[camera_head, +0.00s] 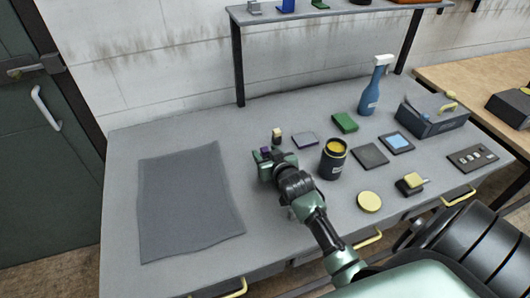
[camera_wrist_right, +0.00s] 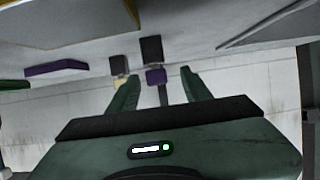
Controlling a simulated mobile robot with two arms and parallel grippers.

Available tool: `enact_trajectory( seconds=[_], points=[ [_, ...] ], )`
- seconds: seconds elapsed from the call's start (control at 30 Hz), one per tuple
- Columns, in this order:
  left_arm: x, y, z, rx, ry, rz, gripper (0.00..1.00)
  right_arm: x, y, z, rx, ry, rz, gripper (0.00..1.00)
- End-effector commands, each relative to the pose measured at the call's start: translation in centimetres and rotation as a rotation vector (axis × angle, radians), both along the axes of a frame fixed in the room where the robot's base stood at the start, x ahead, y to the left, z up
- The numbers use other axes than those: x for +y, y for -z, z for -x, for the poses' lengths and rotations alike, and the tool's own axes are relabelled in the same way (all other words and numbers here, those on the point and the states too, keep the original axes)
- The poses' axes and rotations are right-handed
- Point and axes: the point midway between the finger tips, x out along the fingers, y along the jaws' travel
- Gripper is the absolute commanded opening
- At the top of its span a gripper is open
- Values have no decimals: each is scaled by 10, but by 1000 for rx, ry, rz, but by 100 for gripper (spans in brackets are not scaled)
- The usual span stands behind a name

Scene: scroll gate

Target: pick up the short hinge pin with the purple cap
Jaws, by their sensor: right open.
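The short pin has a purple cap (camera_head: 265,151) and a dark body, and stands at the right gripper in the head view. In the right wrist view, which looks upside down, the purple cap (camera_wrist_right: 155,77) and dark body (camera_wrist_right: 151,48) show between the finger tips. My right gripper (camera_wrist_right: 160,74) is open, with a finger on either side of the cap and visible gaps. In the head view my right gripper (camera_head: 264,157) hides most of the pin. My left gripper is not in view.
A flat slab (camera_head: 305,140) and a dark jar (camera_head: 333,160) lie to the right. A grey mat (camera_head: 188,205) covers the table's left.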

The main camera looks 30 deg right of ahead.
Motion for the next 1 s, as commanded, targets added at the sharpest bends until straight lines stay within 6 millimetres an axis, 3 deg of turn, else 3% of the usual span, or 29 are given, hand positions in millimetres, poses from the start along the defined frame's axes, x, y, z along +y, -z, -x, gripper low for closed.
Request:
enact_trajectory(
  seconds=[0.3, 0.67, 0.83, 0.87, 1.0],
  points=[
    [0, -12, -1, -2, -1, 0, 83, -13, 10, -37, -1, 0, 0, 49],
    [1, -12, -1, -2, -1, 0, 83, -14, 15, -44, -1, -1, 0, 49],
    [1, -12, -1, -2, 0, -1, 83, -14, 15, -44, -1, -1, 0, 5],
    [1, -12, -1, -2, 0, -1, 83, -14, 15, -44, -1, -1, 0, 0],
    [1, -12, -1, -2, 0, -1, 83, -14, 14, -44, -2, -1, 0, 0]
  ],
)
